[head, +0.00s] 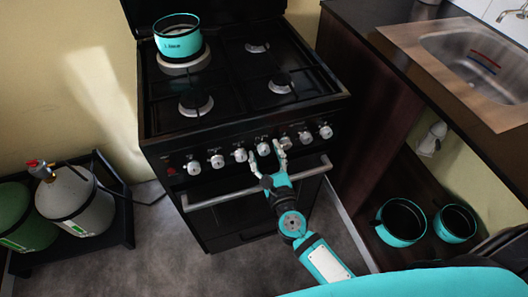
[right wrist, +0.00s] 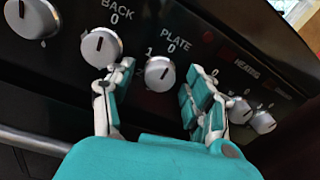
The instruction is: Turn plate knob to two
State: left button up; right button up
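The plate knob (right wrist: 160,72) is a round silver knob under the word PLATE on the black stove front. The digits 0 and 1 show above it; which mark its pointer faces is hard to read. It also shows in the head view (head: 263,149). My right gripper (right wrist: 160,77) is open, with one finger on each side of the plate knob and a small gap visible on both sides. In the head view my right gripper (head: 265,152) reaches up to the stove's knob row. My left gripper is not in view.
The BACK knob (right wrist: 101,47) sits close left of my fingers, and smaller knobs (right wrist: 240,112) sit to the right. The oven handle (head: 230,193) runs below. A teal pot (head: 178,40) stands on the back left burner. A counter with a sink (head: 470,65) is at right.

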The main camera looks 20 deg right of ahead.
grip_shut()
dwell(0.3)
jog(key=shift+n, duration=0.7)
jog(key=n+p, duration=0.1)
jog(key=n, duration=0.3)
jog(key=shift+p, duration=0.3)
jog(key=n+p, duration=0.2)
jog(key=n, duration=0.4)
jog(key=shift+n, duration=0.4)
jog(key=n+p, duration=0.1)
jog(key=n, duration=0.2)
jog(key=n+p, duration=0.1)
jog(key=n, duration=0.2)
jog(key=shift+r+n+t+y+p, duration=0.1)
jog(key=shift+n+t+y+p, duration=0.2)
jog(key=shift+n+p, duration=0.1)
jog(key=n+p, duration=0.1)
jog(key=n, duration=0.4)
jog(key=shift+p, duration=0.4)
jog(key=shift+n, duration=0.4)
